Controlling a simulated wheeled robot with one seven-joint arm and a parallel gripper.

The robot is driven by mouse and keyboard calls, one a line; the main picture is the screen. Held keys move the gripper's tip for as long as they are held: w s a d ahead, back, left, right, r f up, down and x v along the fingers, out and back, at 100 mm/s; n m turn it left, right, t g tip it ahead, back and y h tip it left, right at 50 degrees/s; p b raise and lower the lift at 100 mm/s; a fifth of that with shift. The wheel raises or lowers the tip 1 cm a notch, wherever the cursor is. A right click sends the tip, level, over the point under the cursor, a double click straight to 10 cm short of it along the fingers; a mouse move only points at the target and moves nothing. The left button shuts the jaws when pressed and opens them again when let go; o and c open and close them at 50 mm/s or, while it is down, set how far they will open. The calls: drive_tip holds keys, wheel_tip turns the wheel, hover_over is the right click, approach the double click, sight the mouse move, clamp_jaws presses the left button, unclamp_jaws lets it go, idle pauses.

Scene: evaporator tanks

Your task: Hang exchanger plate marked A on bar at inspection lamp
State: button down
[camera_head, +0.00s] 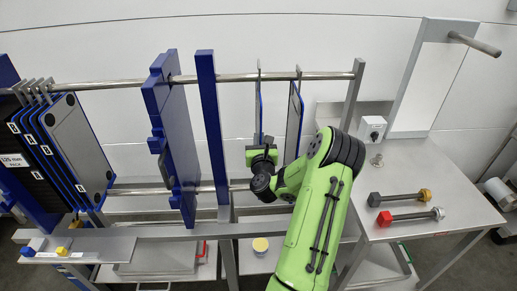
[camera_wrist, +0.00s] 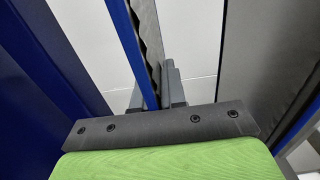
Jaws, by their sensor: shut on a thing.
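Two thin exchanger plates with blue edges hang from the upper rail right of the blue upright. My gripper (camera_head: 262,152) is shut on the lower part of the left one, the held plate (camera_head: 258,105). In the wrist view the held plate (camera_wrist: 141,50) stands edge-on between the fingers (camera_wrist: 162,88). The second plate (camera_head: 295,115) hangs just to the right, also in the wrist view (camera_wrist: 262,60). No letter A is legible on either. The bar (camera_head: 475,44) juts from the top of the pale lamp panel (camera_head: 432,75) at far right and is empty.
A pack of plates (camera_head: 75,150) hangs at the left. A thick blue plate (camera_head: 175,135) and a blue upright (camera_head: 211,130) stand left of my gripper. The right bench (camera_head: 440,185) carries two bolt-like tools (camera_head: 405,215). The air above it is clear.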

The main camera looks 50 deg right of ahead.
drive_tip(key=b+v, duration=0.3)
drive_tip(key=v, duration=0.1)
drive_tip(key=shift+s+a, duration=0.1)
idle(0.4)
drive_tip(key=shift+r, duration=0.1)
